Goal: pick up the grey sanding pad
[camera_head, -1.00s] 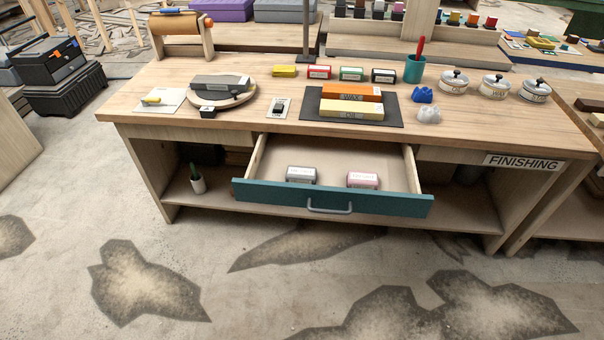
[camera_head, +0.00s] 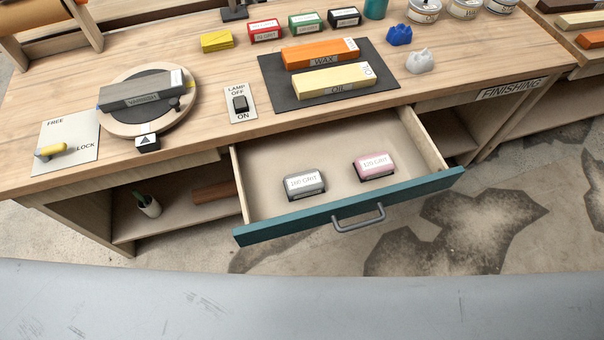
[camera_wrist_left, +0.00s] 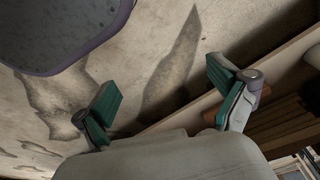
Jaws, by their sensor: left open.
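The grey sanding pad (camera_head: 304,185), with a white grit label on top, lies in the open drawer (camera_head: 350,213) of the workbench, near the drawer's front panel. A pink sanding pad (camera_head: 374,165) lies to its right, apart from it. My left gripper (camera_wrist_left: 165,98) shows in the left wrist view with its two green-padded fingers wide apart and nothing between them. The floor and a wooden edge are behind it, and neither pad is in that view. My left gripper is not in the head view. My right gripper is in neither view.
The drawer has a teal front and a grey handle (camera_head: 358,218). The worktop above holds a varnish turntable (camera_head: 148,105), a lamp switch (camera_head: 240,103) and a dark mat (camera_head: 275,92) with orange and cream blocks. A small potted plant (camera_head: 149,206) stands on the lower shelf.

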